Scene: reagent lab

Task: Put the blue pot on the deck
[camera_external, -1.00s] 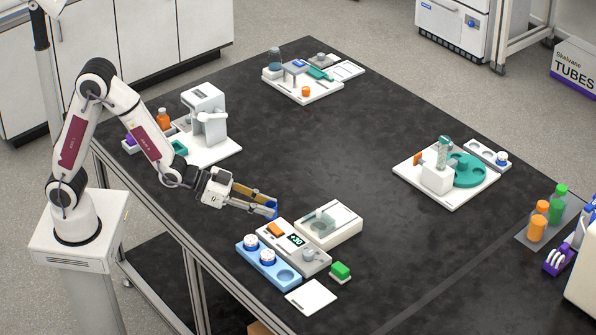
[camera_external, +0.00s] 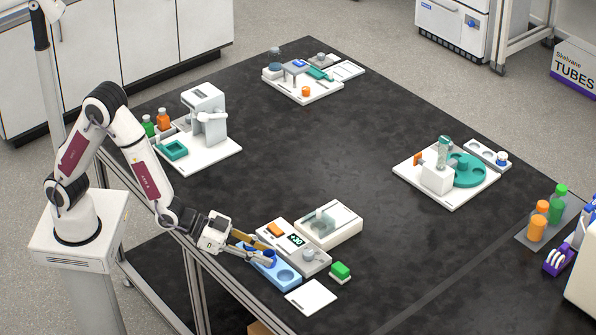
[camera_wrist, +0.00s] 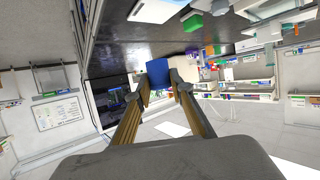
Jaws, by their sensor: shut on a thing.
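My gripper (camera_external: 262,256) is low over the light-blue tray (camera_external: 292,287) at the front of the table. Its fingers are closed on a small blue thing, which I take to be the blue pot (camera_wrist: 158,72); it shows between the fingertips in the wrist view. In the external view the fingers cover much of the tray's pots, so I cannot tell the held pot clearly from those standing there. A round well (camera_external: 286,275) at the tray's right end is empty. I cannot tell whether the held thing touches the tray.
A white stand (camera_external: 203,115) is at the left. The table's middle is clear.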

